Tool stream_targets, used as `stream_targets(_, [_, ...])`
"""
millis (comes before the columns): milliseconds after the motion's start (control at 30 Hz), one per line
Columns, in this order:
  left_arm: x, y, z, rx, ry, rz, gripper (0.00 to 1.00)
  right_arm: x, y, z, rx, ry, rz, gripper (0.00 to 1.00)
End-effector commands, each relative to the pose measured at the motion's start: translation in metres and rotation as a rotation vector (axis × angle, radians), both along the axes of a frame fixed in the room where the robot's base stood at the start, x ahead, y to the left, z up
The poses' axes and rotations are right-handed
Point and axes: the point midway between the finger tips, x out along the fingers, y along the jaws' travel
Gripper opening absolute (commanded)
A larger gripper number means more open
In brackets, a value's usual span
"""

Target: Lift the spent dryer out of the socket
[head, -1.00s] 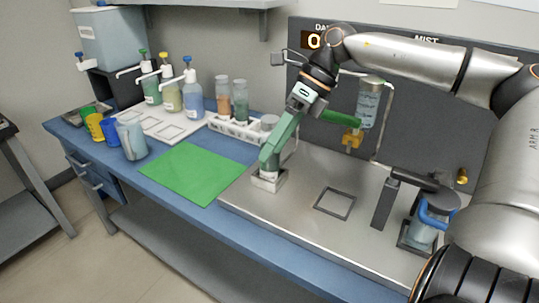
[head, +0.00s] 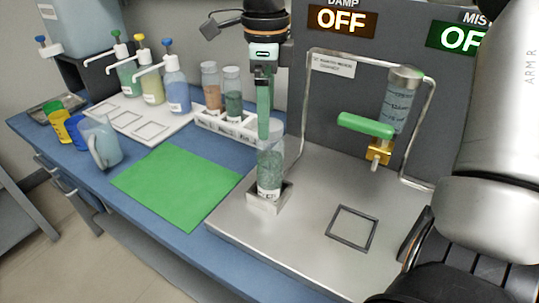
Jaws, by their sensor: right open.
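The spent dryer (head: 270,172), a clear tube with grey-green grains and a white label near its foot, stands upright in the metal socket (head: 265,206) at the left of the steel worktop. The socket hides its foot. My right gripper (head: 265,134) points down at the top of the dryer, its green fingers overlapping the tube's upper end in the head view. It is open. I cannot tell whether the fingers straddle the tube or touch it. My left gripper is out of view.
A white rack (head: 238,128) with two filled tubes stands behind the socket. A bare green mat (head: 178,187) lies to the left. A green-handled valve (head: 366,126) hangs under a clear vessel at right. A square frame (head: 352,228) lies on the worktop.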

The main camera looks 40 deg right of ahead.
Motion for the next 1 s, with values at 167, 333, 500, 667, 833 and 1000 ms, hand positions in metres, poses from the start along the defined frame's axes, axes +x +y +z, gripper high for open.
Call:
stream_targets(167, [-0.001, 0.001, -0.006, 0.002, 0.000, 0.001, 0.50, -0.001, -0.001, -0.037, 0.002, 0.004, 0.000, 1.00])
stream_targets(333, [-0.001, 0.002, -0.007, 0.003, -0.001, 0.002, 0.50, -0.001, -0.001, -0.057, 0.002, 0.003, -0.001, 1.00])
stream_targets(500, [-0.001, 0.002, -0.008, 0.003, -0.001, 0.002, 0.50, -0.001, -0.003, -0.069, 0.002, 0.003, -0.001, 1.00])
stream_targets(667, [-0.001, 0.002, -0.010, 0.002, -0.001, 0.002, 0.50, -0.001, -0.010, -0.094, 0.004, 0.005, -0.001, 1.00])
stream_targets(833, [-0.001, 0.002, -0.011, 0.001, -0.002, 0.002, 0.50, -0.001, -0.009, -0.110, 0.001, 0.001, -0.002, 1.00])
stream_targets(1000, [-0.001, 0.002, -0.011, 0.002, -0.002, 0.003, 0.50, -0.001, -0.009, -0.112, 0.001, 0.000, -0.002, 1.00])
